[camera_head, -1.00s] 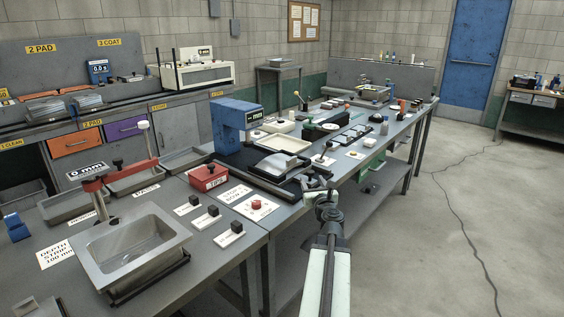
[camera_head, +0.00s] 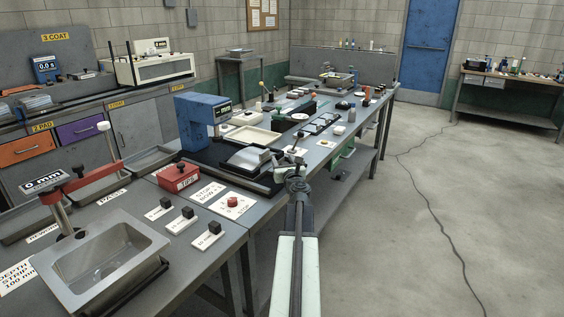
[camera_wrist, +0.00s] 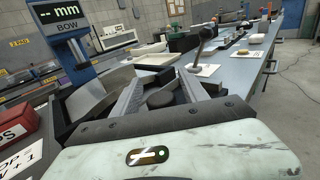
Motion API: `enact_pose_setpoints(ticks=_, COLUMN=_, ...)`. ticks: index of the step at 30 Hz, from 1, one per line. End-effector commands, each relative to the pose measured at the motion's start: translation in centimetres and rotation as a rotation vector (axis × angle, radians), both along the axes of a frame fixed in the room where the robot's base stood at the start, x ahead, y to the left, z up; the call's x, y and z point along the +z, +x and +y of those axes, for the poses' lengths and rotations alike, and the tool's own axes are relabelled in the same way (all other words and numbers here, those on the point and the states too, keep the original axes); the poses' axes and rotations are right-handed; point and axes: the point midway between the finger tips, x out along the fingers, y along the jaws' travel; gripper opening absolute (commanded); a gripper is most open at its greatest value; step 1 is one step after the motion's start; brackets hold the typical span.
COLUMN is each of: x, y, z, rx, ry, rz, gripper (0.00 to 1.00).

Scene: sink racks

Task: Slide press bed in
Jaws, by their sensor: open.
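The blue press (camera_head: 196,118) with a "mm" readout stands on the bench; in the wrist view its blue head (camera_wrist: 62,25) reads "-- mm" over "BOW". A dark bed (camera_head: 225,176) extends from it toward the bench's front edge, with a silver block (camera_head: 247,159) on it. The block also shows in the wrist view (camera_wrist: 88,98). My gripper (camera_head: 295,179) is at the bench's front edge, just right of the bed's near end. In the wrist view its jaws (camera_wrist: 160,92) are apart, with a dark round knob (camera_wrist: 161,98) showing between them. I cannot tell whether they touch it.
A metal sink (camera_head: 100,262) is at the near left. Small trays and bottles line the bench beyond.

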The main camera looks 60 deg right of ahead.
Motion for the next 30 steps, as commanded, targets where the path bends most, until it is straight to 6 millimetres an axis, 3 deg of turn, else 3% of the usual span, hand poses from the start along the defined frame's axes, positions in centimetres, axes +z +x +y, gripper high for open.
enact_pose_setpoints(ticks=7, x=0.0, y=0.17, z=-0.11, rx=0.0, ry=0.0, rz=0.0, gripper=0.49)
enact_pose_setpoints(ticks=12, x=0.0, y=0.17, z=-0.1, rx=0.0, ry=0.0, rz=0.0, gripper=0.02)
enact_pose_setpoints(ticks=30, x=-0.01, y=0.16, z=-0.07, rx=0.001, ry=0.0, rz=0.0, gripper=0.0)
